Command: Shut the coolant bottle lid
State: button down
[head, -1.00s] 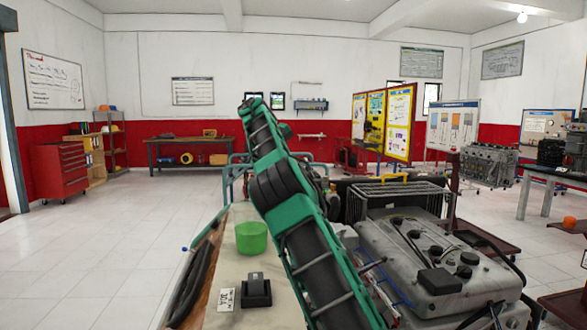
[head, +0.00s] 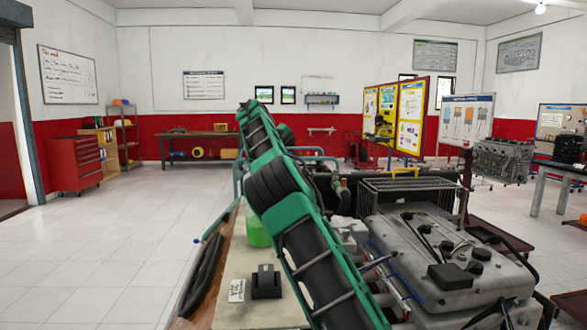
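My green and black arm rises across the middle of the head view, and its far end stands at the upper left. I cannot make out my gripper's fingers. A bright green container (head: 257,234) stands on the bench beside the engine, partly hidden behind my arm. It may be the coolant bottle, but I see no lid on it clearly.
A large grey engine (head: 445,265) with hoses fills the lower right. The pale bench top (head: 225,312) holds a small black block (head: 266,283) and a white label card (head: 237,290). A dark hose (head: 203,270) runs along its left edge. The tiled floor (head: 90,255) at left is clear.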

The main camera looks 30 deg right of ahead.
jog(key=shift+w+a+f, duration=0.2)
jog(key=shift+a+f, duration=0.4)
jog(key=shift+f, duration=0.1)
jog(key=shift+d+r, duration=0.15)
jog(key=shift+d, duration=0.1)
jog(key=shift+d+r, duration=0.15)
jog(key=shift+r, duration=0.6)
jog(key=shift+w+v, duration=0.2)
jog(key=shift+v, duration=0.6)
jog(key=shift+w+v, duration=0.15)
jog(key=shift+v, duration=0.65)
jog(key=s+a, duration=0.2)
jog(key=a, duration=0.9)
jog(key=shift+s+a, duration=0.35)
jog(key=shift+a, duration=0.05)
